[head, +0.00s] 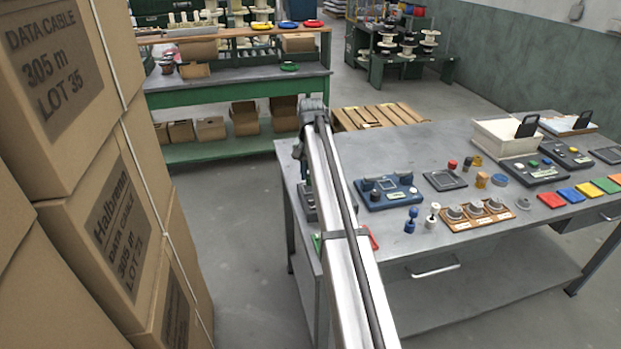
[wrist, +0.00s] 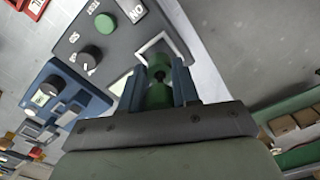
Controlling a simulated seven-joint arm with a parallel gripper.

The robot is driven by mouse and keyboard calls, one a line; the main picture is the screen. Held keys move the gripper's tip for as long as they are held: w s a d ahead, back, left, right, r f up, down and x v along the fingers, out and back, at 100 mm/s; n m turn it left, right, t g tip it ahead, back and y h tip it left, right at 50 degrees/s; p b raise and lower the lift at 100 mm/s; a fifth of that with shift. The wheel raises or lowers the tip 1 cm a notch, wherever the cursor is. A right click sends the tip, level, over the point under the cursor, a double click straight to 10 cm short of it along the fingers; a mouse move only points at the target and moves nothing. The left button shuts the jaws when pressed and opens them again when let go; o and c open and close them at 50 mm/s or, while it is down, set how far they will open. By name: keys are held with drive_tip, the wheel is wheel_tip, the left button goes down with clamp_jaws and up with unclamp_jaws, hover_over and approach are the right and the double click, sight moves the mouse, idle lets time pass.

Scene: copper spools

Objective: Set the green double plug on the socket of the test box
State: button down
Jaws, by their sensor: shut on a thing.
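In the wrist view my gripper (wrist: 158,78) is shut on the green double plug (wrist: 159,94), held between its two blue fingers. The test box (wrist: 118,45) is a dark grey box with a black knob, a green button and white labels. A white-framed square (wrist: 169,42), likely its socket, lies just beyond the plug and is partly hidden by it. I cannot tell whether the plug touches the box. In the head view a dark box (head: 307,202), probably the test box, shows left of my arm. The plug is not clear there.
A blue box (head: 387,190) with knobs stands right of my arm, and also shows in the wrist view (wrist: 48,97). Blue and white pegs, a wooden tray of round parts (head: 478,215) and coloured plates stand farther right. Stacked cartons (head: 130,220) fill the left side.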

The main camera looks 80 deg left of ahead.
drive_tip(key=shift+f, duration=1)
drive_tip(key=shift+f, duration=0.25)
drive_tip(key=c, duration=0.8)
unclamp_jaws()
drive_tip(key=shift+r, duration=0.1)
wheel_tip(320, 180, up, 12)
drive_tip(key=shift+r, duration=0.2)
drive_tip(key=shift+w, duration=0.1)
